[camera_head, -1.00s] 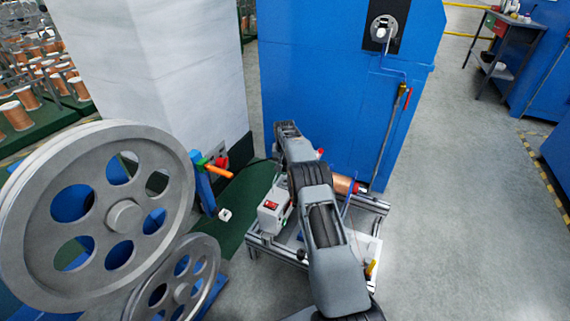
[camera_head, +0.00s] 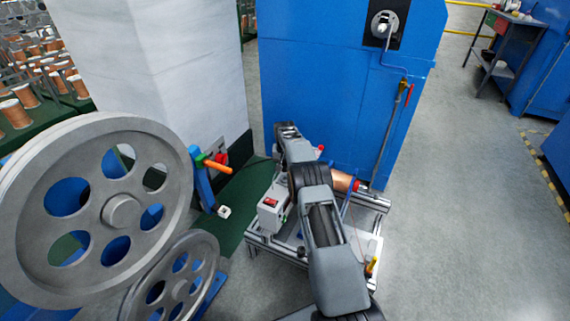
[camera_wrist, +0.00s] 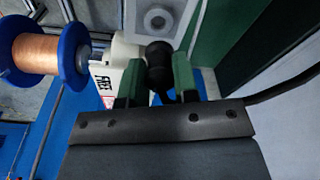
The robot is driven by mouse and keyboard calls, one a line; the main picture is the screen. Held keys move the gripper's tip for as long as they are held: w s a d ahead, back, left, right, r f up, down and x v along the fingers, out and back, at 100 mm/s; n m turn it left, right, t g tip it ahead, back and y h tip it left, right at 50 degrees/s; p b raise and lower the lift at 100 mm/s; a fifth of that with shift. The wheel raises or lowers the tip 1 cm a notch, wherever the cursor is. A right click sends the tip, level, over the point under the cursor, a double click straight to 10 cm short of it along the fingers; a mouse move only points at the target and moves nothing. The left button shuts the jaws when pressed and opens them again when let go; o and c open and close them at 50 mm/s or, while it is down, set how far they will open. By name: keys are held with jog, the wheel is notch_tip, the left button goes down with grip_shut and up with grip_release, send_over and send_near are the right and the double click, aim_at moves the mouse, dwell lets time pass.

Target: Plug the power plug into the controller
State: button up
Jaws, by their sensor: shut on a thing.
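My gripper (camera_wrist: 159,62), with green fingers, is shut on a black power plug (camera_wrist: 158,70) in the wrist view. A dark cable (camera_wrist: 285,82) runs off at the right of that view. In the head view my arm hides the gripper and plug. The controller (camera_head: 269,214) is a small pale box with a red switch, on the near left of the metal frame. In the wrist view a pale box with dark lettering (camera_wrist: 107,82) shows beside the left finger; I cannot tell whether it is the controller. Contact between plug and socket cannot be made out.
A copper-wound spool (camera_wrist: 36,52) with blue flanges lies left of the gripper. Large grey pulleys (camera_head: 125,212) stand left of the frame (camera_head: 276,253). A blue cabinet (camera_head: 320,75) and pale column (camera_head: 185,85) rise behind. The floor at right (camera_head: 455,210) is clear.

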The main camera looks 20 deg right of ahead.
aim_at(285, 171)
jog(key=shift+f+b, duration=0.95)
jog(key=shift+f, duration=0.85)
jog(key=shift+f, duration=0.65)
dwell(1.3)
jog(key=o, duration=1)
jog(key=shift+c, duration=0.2)
notch_tip(285, 171, up, 14)
jog(key=s+p, duration=0.1)
jog(key=p, duration=0.3)
jog(key=shift+s+a, duration=0.3)
jog(key=shift+a, duration=0.05)
jog(key=shift+f, duration=0.15)
